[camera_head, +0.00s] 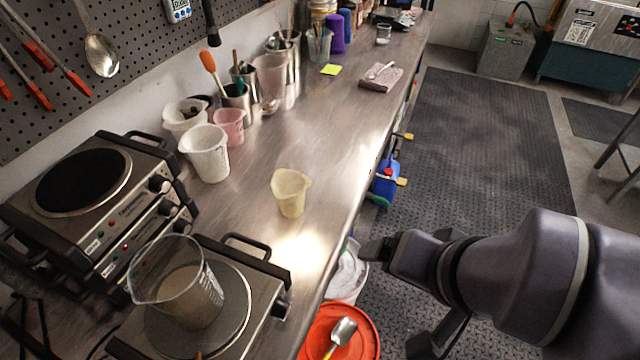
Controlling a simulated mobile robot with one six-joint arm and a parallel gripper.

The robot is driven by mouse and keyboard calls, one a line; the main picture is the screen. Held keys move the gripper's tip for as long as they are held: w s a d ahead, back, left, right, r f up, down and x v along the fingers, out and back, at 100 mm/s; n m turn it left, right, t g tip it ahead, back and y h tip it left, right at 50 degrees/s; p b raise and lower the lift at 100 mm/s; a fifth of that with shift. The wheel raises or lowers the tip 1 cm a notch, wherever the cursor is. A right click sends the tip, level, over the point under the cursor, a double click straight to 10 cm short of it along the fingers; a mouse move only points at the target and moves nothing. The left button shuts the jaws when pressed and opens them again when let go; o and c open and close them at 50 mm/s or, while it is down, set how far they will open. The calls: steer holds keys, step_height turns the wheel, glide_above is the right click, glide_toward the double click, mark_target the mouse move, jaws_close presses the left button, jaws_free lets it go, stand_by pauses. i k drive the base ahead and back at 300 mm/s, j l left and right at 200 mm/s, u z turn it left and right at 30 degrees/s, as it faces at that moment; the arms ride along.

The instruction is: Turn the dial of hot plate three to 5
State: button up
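Two hot plates are stacked at the left; the upper hot plate (135,190) has a black round top and a dial (159,184). The lower stacked hot plate (130,245) has its own dial (168,209). A nearer single hot plate (262,290) bears a glass beaker (200,290) with pale contents; its dial (281,309) is at its right side. The labels are too small to tell which is hot plate three, and the dial marks are unreadable. My gripper (372,250) is right of the nearest plate, beyond the bench edge, touching no dial. Its finger opening is not clear.
A yellowish beaker (291,192) stands alone on the bench (340,140). White beaker (206,152), pink cup (229,126) and tool pots stand along the wall. Below the edge are a red-lidded bucket (362,325) and a white bucket (350,272). The mid-bench is mostly clear.

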mark_target(281, 309)
steer(key=l+u, duration=0.15)
steer(key=u, duration=1.7)
steer(key=k+l, duration=0.4)
steer(key=j+u, duration=0.3)
steer(key=j, duration=0.55)
